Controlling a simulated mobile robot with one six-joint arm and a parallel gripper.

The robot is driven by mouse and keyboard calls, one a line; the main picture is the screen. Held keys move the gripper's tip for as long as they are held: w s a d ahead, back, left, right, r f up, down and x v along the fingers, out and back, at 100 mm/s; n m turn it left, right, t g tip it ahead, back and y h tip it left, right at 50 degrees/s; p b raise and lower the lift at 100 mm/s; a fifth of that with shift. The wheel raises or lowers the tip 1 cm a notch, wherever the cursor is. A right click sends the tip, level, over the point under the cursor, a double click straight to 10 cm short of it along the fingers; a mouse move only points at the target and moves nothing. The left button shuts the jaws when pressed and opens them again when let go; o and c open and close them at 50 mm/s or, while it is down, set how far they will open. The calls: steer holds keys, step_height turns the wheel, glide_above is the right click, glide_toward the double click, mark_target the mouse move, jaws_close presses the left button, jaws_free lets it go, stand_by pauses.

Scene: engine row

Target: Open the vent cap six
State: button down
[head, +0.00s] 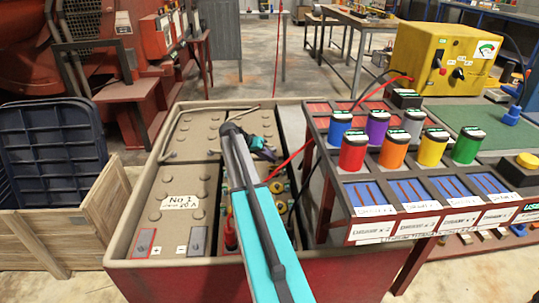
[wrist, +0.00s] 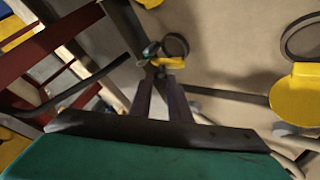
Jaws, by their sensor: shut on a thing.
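The battery box (head: 118,240) has a grey top marked "No 1" and a row of vent caps with yellow parts (head: 278,187). My gripper (head: 268,156) is over the box, partly hidden by my arm. In the wrist view its narrow fingers (wrist: 160,72) are shut at a small vent cap with a yellow part (wrist: 172,63), beside a dark ring (wrist: 175,45). A larger yellow cap (wrist: 300,97) shows at the right, with another dark ring above it. No number is readable on the caps, so I cannot tell which is cap six.
A red-framed rack (head: 345,190) with several coloured canisters stands close on the right. A yellow box (head: 432,55) is behind it. Cables run over the box. Open floor (head: 255,70) lies behind.

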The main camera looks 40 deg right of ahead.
steer(key=shift+w+d+r+g+y+p, duration=0.2)
steer(key=shift+w+d+g+y+p, duration=0.15)
steer(key=shift+p, duration=0.4)
steer(key=shift+w+a+f, duration=0.1)
steer(key=c, duration=1.7)
jaws_free()
steer(key=p+v, duration=0.2)
steer(key=v, duration=1.1)
steer(key=shift+w+a+r, duration=0.2)
steer(key=shift+r, duration=0.1)
steer(key=shift+p, duration=0.3)
